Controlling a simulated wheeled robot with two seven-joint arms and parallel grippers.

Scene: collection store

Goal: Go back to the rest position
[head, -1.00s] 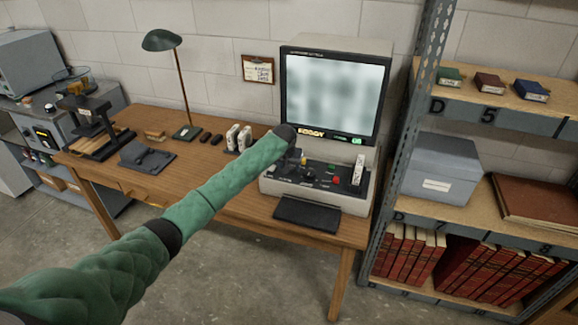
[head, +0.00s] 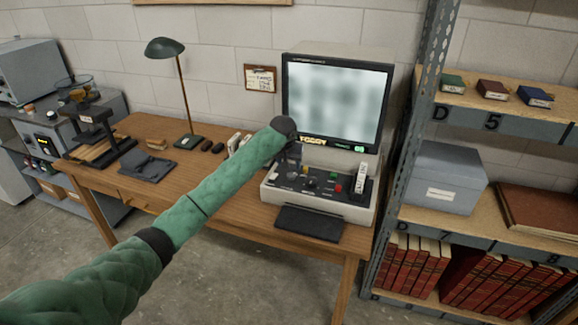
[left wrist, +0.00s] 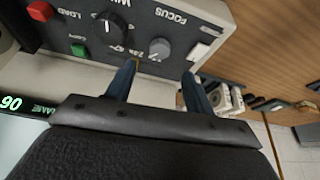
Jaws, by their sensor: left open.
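My left gripper (head: 290,155) is at the end of the green-sleeved arm, above the left part of the reader's control panel (head: 318,182) and in front of the screen. In the left wrist view its two fingers (left wrist: 160,88) are spread apart with nothing between them. The grey knob labelled FOCUS (left wrist: 160,48) lies beyond the fingers, apart from them as far as I can tell. The reader's screen (head: 335,100) shows a blurred grey picture with an amber word, apparently FOGGY, below it. My right gripper is not in view.
The wooden desk (head: 230,213) carries a green lamp (head: 165,48) and small items behind my arm. A metal shelf (head: 400,150) with boxes and red volumes stands close on the right. A microscope-like stand (head: 92,115) is at far left. Open floor lies in front.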

